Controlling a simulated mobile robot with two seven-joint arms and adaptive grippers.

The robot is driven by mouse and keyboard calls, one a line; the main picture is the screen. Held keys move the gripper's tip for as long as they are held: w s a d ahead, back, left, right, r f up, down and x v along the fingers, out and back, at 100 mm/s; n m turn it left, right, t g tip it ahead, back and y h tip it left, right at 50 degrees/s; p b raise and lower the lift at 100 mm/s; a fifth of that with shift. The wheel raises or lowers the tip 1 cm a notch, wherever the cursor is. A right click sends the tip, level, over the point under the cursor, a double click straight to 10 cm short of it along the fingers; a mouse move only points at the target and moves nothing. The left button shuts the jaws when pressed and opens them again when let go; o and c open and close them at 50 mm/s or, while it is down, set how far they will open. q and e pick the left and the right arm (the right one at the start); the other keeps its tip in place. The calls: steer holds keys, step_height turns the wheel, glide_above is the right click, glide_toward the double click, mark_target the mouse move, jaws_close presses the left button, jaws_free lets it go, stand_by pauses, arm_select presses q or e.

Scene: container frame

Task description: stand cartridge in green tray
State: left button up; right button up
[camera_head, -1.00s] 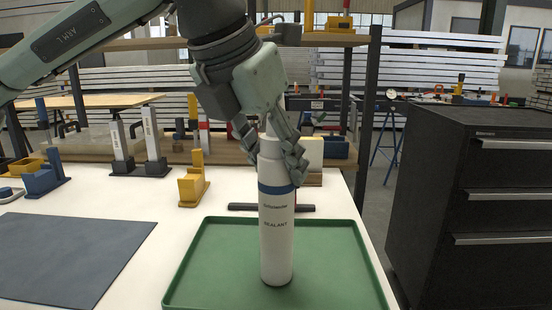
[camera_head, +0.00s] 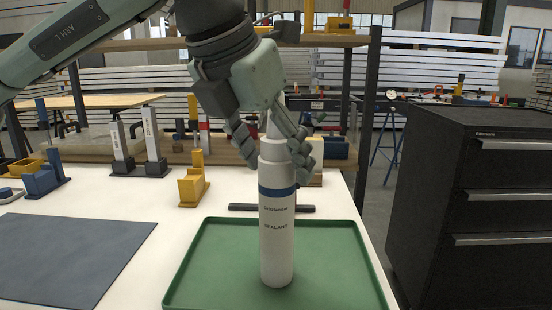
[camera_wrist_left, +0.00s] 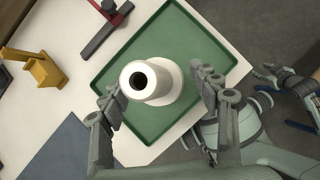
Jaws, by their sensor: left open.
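The white sealant cartridge (camera_head: 277,235) with a blue band stands upright in the green tray (camera_head: 335,262). In the left wrist view the cartridge (camera_wrist_left: 165,88) is seen from above, its dark nozzle opening facing the camera, with the green tray (camera_wrist_left: 130,67) around it. My left gripper (camera_head: 276,160) is open around the top of the cartridge. In the left wrist view its fingers (camera_wrist_left: 163,88) stand on either side of the cartridge with gaps. My right gripper (camera_wrist_left: 280,77) shows at the right edge of the left wrist view; its opening is unclear.
A dark bar clamp (camera_head: 270,208) lies behind the tray. A yellow block (camera_head: 193,188) stands to the left on the white table. A dark blue mat (camera_head: 72,258) lies at the front left. A black drawer cabinet (camera_head: 470,210) stands at the right.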

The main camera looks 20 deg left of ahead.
arm_select(q)
steer(key=v, duration=1.1)
steer(key=shift+r, duration=0.35)
steer(key=shift+s+a, duration=0.1)
steer(key=shift+s, duration=0.05)
